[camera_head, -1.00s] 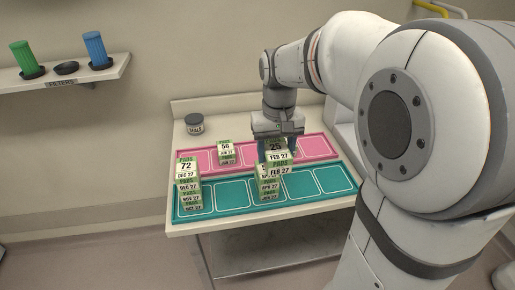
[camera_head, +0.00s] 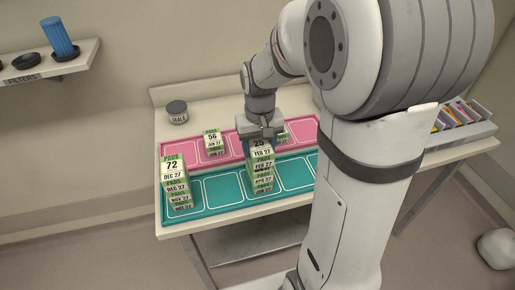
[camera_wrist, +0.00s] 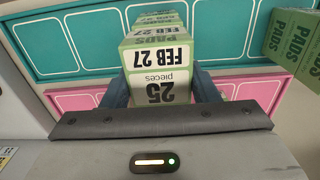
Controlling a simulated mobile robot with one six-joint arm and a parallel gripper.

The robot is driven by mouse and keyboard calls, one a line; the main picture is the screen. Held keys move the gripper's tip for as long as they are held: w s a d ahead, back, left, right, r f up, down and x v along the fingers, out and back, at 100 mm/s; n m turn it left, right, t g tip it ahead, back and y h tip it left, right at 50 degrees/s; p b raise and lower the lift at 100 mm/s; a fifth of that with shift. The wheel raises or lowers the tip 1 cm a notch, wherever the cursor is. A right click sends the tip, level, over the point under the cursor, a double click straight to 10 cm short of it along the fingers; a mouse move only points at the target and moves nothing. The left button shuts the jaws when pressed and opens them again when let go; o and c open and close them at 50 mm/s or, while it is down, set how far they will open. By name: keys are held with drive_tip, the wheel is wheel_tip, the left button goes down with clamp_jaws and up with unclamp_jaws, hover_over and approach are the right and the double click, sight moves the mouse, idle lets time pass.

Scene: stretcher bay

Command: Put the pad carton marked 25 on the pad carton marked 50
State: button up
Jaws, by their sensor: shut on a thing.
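The pad carton marked 25 (camera_head: 261,150) is between the fingers of my gripper (camera_head: 259,136), which is shut on it. It is upright, and its label shows in the wrist view (camera_wrist: 160,87). It lines up over a stack of cartons dated APR 27 (camera_head: 263,180) and below that JUN 27 (camera_head: 262,189), on the teal tray (camera_head: 216,190). I cannot tell whether the carton touches the stack. The stack's top label is hidden under the held carton, so no carton marked 50 can be read.
A stack topped by a carton marked 72 (camera_head: 172,167) stands at the left of the teal tray. A carton marked 56 (camera_head: 212,138) stands on the pink tray (camera_head: 179,150). A further carton (camera_wrist: 293,45) is close right in the wrist view. A seals jar (camera_head: 177,112) stands behind.

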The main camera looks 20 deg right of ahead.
drive_tip(key=shift+f, duration=0.65)
drive_tip(key=shift+f, duration=0.1)
drive_tip(key=shift+f, duration=0.15)
drive_tip(key=o, duration=1.1)
